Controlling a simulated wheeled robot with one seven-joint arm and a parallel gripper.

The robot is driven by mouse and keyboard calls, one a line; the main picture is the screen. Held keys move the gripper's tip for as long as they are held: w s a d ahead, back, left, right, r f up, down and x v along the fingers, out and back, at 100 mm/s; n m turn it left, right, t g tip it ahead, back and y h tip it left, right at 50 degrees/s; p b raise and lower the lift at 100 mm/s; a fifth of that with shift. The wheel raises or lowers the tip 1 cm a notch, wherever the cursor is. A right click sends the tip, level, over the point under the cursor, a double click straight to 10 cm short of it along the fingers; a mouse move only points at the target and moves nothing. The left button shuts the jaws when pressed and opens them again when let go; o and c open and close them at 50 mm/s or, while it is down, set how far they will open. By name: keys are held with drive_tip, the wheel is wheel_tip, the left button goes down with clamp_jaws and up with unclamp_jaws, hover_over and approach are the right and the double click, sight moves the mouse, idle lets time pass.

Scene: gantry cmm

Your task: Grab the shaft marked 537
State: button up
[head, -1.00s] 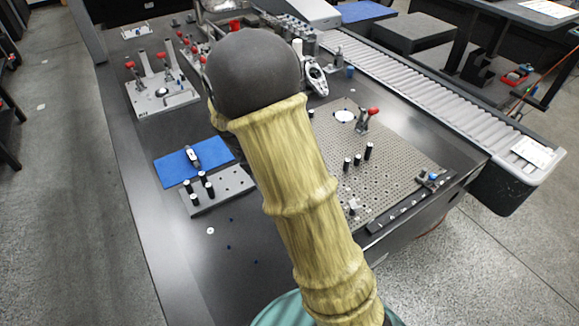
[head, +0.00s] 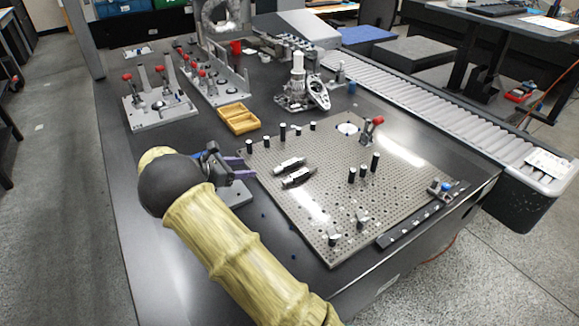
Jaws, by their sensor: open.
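Two short metal shafts, a farther one (head: 289,165) and a nearer one (head: 297,178), lie side by side on the perforated plate (head: 320,210) in the head view. Both have dark ends, and any number on them is too small to read. My gripper (head: 246,168) is open at the plate's left edge, with its purple fingers pointing right toward the shafts. It is apart from both and looks empty.
Black pins (head: 364,171) stand on the plate, several along its far left edge. A red-handled clamp (head: 370,130) stands at the right. A yellow tray (head: 238,117) and a grey casting (head: 297,92) lie beyond. A grey block (head: 236,194) shows beside my gripper.

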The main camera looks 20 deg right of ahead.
drive_tip(key=b, duration=0.2)
approach(284, 164)
drive_tip(key=x, duration=0.5)
drive_tip(key=shift+d+f, duration=0.1)
drive_tip(key=shift+d, duration=0.1)
drive_tip(key=x, duration=0.5)
drive_tip(key=shift+b, duration=0.3)
clamp_jaws()
